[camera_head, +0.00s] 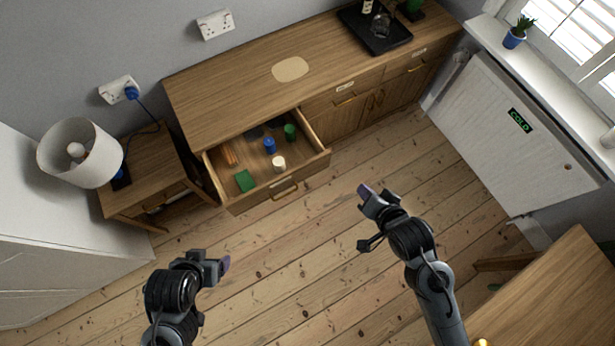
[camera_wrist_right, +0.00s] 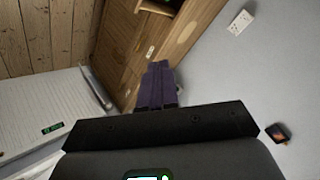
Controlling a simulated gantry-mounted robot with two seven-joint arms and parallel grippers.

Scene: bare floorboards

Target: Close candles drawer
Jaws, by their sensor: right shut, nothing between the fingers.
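The candles drawer (camera_head: 250,198) of the wooden sideboard stands pulled out in the head view, its front panel and handle facing the floor. Inside lie a green box (camera_head: 245,180), a white candle (camera_head: 279,163), a blue candle (camera_head: 269,145), a green candle (camera_head: 290,131) and orange sticks (camera_head: 230,153). My right gripper (camera_head: 364,191) is shut and empty above the floor, to the right of the drawer and apart from it. Its purple fingers (camera_wrist_right: 157,86) are together in the right wrist view. My left gripper (camera_head: 226,262) is below the drawer, apart from it; its finger opening is unclear.
The sideboard (camera_head: 240,85) carries a black tray (camera_head: 375,30). A side table (camera_head: 150,170) with a lamp (camera_head: 80,153) stands left of the drawer. Floor in front of the drawer is clear.

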